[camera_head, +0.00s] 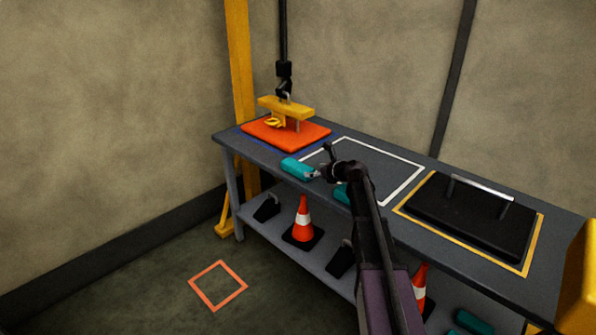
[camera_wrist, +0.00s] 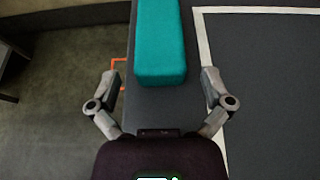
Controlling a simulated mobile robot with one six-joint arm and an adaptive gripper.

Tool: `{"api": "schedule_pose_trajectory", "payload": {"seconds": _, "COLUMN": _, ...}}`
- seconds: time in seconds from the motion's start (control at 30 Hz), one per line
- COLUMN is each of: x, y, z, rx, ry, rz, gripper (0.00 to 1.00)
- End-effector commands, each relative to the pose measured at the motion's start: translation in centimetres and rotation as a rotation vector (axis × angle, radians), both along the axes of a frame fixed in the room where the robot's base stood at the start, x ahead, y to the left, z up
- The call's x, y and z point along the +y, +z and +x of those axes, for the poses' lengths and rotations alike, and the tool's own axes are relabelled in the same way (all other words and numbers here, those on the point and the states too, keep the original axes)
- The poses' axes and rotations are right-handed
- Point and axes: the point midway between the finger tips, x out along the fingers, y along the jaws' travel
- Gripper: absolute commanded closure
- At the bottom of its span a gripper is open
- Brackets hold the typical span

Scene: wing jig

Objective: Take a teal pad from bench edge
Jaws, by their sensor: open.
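A teal pad (camera_head: 297,168) lies along the front edge of the grey bench (camera_head: 228,138), left of the white outline. It also shows in the wrist view (camera_wrist: 160,45), its near end just ahead of my gripper. A second teal pad (camera_head: 342,194) lies farther right on the bench edge, partly hidden behind my arm. My gripper (camera_head: 316,174) is beside the right end of the first pad. In the wrist view its open fingers (camera_wrist: 160,75) stand apart to either side of the pad's near end. Nothing is held between them.
An orange plate (camera_head: 270,139) with a yellow hoist fixture (camera_head: 287,107) stands at the back left. A black handled panel (camera_head: 460,222) lies inside a yellow outline at right. The white-outlined area (camera_head: 385,168) is bare. Cones (camera_head: 304,216) and dark blocks stand on the lower shelf.

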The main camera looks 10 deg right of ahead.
Motion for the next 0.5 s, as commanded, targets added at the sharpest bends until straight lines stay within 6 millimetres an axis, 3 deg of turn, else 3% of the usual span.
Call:
{"api": "schedule_pose_trajectory", "payload": {"seconds": 0.17, "x": 0.3, "y": -0.2, "z": 0.4, "rx": 0.0, "ry": 0.001, "rz": 0.0, "gripper": 0.0}}
{"api": "schedule_pose_trajectory", "payload": {"seconds": 0.5, "x": 2.3, "y": -1.5, "z": 3.2, "rx": 0.0, "ry": 0.002, "rz": 0.001, "gripper": 0.0}}
